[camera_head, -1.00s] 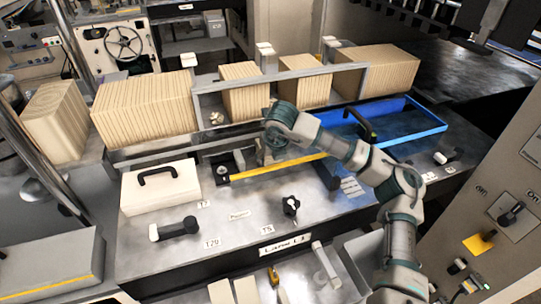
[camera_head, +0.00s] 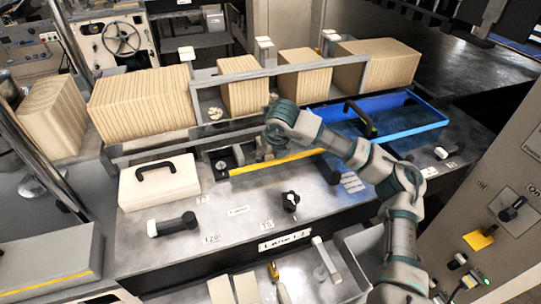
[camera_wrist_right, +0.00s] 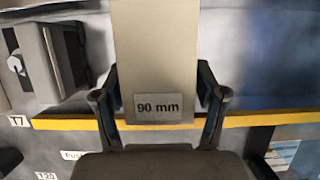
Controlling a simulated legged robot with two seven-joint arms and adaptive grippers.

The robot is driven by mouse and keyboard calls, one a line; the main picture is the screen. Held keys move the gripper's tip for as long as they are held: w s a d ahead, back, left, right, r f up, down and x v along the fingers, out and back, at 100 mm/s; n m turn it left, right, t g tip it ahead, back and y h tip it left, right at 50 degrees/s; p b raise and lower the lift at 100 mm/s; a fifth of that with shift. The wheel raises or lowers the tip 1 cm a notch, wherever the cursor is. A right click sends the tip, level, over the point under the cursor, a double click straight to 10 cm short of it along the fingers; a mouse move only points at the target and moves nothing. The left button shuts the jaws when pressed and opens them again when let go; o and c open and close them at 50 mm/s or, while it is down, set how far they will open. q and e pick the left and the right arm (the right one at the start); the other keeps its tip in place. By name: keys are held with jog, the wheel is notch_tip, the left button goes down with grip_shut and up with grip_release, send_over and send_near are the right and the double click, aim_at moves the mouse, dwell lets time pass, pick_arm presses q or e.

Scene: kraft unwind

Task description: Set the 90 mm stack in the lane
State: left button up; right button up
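The 90 mm stack (camera_wrist_right: 157,55) is a plain grey-beige block with a "90 mm" label, upright in the middle of the right wrist view. My right gripper (camera_wrist_right: 160,100) has one finger against each side of it and appears shut on it. In the head view my right gripper (camera_head: 262,150) points down behind the yellow-edged strip (camera_head: 275,163); my wrist mostly hides the stack there. A "Lane" label (camera_head: 285,241) is on the front edge of the bench. My left gripper is not in view.
Tan slatted stacks (camera_head: 142,103) stand along the back by a grey frame (camera_head: 205,95). A blue tray (camera_head: 425,119) lies to the right. A white box with a black handle (camera_head: 160,190) and knobs (camera_head: 290,200) occupy the front bench.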

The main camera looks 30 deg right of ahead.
jog(key=shift+o, duration=0.2)
jog(key=shift+d, duration=0.25)
